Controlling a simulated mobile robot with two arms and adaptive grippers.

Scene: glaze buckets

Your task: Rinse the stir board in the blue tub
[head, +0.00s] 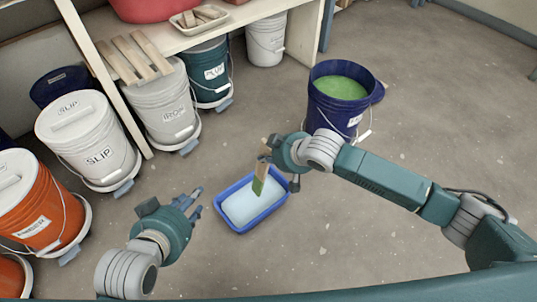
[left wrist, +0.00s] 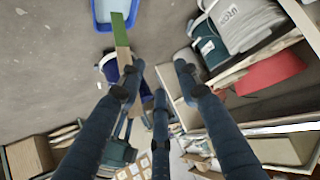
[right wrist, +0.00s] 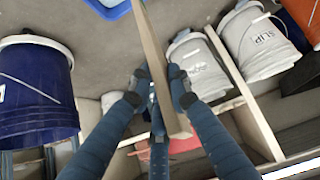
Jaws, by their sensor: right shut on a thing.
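The stir board (head: 259,184) is a narrow wooden strip with a green-coated lower end. My right gripper (head: 268,158) is shut on it; its fingers also close around the board (right wrist: 151,45) in the right wrist view. The green end is over the blue tub (head: 219,208), which holds pale liquid; I cannot tell whether it touches the liquid. The tub also shows at the top of the left wrist view (left wrist: 95,14). My left gripper (head: 199,203) is left of the tub, with its fingers spread and empty.
A dark blue bucket of green glaze (head: 318,112) stands behind the tub. White slip (head: 92,150), iron (head: 165,115) and orange (head: 50,215) buckets line the left, by the shelf (head: 250,18). Floor at right is clear.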

